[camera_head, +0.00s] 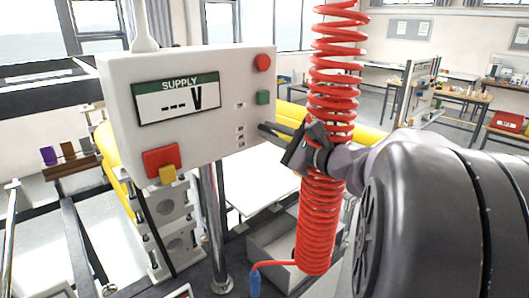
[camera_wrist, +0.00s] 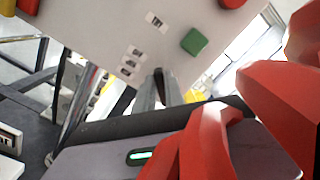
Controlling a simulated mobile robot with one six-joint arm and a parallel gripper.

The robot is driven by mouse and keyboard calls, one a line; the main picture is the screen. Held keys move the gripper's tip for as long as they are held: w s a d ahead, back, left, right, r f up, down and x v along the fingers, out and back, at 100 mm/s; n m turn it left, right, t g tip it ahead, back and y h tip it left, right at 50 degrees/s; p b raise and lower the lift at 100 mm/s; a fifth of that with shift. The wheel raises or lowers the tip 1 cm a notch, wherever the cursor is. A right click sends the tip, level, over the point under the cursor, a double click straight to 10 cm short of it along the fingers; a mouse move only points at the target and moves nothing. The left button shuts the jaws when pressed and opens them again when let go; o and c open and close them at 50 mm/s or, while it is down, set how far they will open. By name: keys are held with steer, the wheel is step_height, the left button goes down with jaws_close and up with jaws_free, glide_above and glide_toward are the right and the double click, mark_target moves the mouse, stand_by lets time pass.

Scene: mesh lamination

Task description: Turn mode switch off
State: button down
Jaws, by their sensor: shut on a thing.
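The white supply control panel (camera_head: 205,75) stands on a metal post in the head view, and its underside edge and face also show in the wrist view (camera_wrist: 95,30). My gripper (camera_head: 266,127) reaches the panel's lower right, beside a column of small labels (camera_head: 240,137). In the wrist view, my gripper (camera_wrist: 160,88) is shut at the panel face on a small dark piece, which looks like the mode switch (camera_wrist: 159,74). The fingers mostly hide the switch, and its setting cannot be read. The display (camera_head: 176,98) reads "SUPPLY --- V".
A red coiled hose (camera_head: 316,225) hangs in front of my wrist and crowds the wrist view's right side. A red button (camera_head: 262,62) and a green button (camera_head: 263,97) sit above the gripper. A red and yellow switch (camera_head: 161,160) is at the panel's lower left.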

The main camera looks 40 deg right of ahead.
steer(key=n+b, duration=0.2)
steer(key=b, duration=0.2)
steer(key=f+n+b, duration=0.1)
steer(key=n+b, duration=0.2)
steer(key=b, duration=0.2)
steer(key=shift+a+f, duration=0.15)
steer(key=shift+f, duration=0.05)
steer(key=n+b, duration=0.3)
steer(key=b, duration=0.1)
steer(key=shift+r, duration=0.1)
steer(key=shift+b, duration=0.45)
steer(key=c, duration=1.4)
jaws_free()
steer(key=shift+c, duration=0.2)
steer(key=shift+r, duration=0.1)
steer(key=s+d+p, duration=0.1)
steer(key=s+p, duration=0.1)
steer(key=s, duration=1.5)
steer(key=shift+s+d, duration=0.15)
steer(key=shift+s, duration=0.05)
